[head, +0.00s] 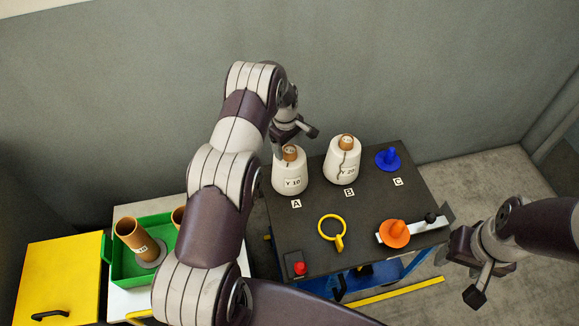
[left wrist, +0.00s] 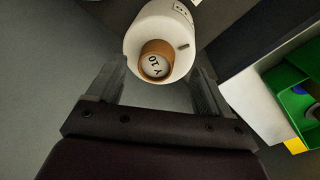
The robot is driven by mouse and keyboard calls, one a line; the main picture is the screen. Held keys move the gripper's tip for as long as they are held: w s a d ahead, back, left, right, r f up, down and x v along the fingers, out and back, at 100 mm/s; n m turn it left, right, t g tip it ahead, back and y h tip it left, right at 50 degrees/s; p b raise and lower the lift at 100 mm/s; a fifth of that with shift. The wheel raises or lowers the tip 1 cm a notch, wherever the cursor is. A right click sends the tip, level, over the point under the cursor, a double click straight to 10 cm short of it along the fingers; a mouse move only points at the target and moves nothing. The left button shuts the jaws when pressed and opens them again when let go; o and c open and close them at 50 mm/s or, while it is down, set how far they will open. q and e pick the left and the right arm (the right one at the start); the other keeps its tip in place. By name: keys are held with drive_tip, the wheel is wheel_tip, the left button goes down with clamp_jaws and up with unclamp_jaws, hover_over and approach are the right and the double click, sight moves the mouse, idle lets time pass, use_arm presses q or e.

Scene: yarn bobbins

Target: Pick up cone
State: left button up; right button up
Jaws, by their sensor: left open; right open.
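A white yarn cone labelled Y 10 (head: 291,179) stands upright by mark A on the dark table (head: 300,225). A second white cone labelled Y 20 (head: 342,165) stands by mark B. My left gripper (head: 295,141) is open above the Y 10 cone's brown core tip. In the left wrist view, the Y 10 cone (left wrist: 178,28) lies between and just beyond the fingers, its tip facing the camera. Whether the fingers touch it cannot be told. My right gripper (head: 470,270) is open and empty, off the table's right side.
A blue cone-shaped piece (head: 387,159) stands by mark C. A green tray (head: 122,270) holding brown tubes is left, beside a yellow box (head: 62,282).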

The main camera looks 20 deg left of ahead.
sight(289, 149)
use_arm(q)
drive_tip(key=f, duration=0.3)
drive_tip(key=shift+w+a, duration=0.1)
drive_tip(key=shift+w, duration=0.25)
drive_tip(key=shift+w+f, duration=0.15)
drive_tip(key=shift+f, duration=0.05)
drive_tip(key=shift+s+r, duration=0.15)
drive_tip(key=shift+s, duration=0.05)
drive_tip(key=shift+c, duration=0.6)
clamp_jaws()
use_arm(e)
drive_tip(key=shift+w+a+r, duration=0.1)
drive_tip(key=shift+w+r, duration=0.15)
use_arm(q)
wheel_tip(289, 149, up, 10)
drive_tip(key=b, duration=0.1)
drive_tip(key=shift+w+b, duration=0.15)
drive_tip(key=shift+b, duration=0.15)
use_arm(e)
drive_tip(key=shift+w+f, duration=0.1)
drive_tip(key=shift+f, duration=0.75)
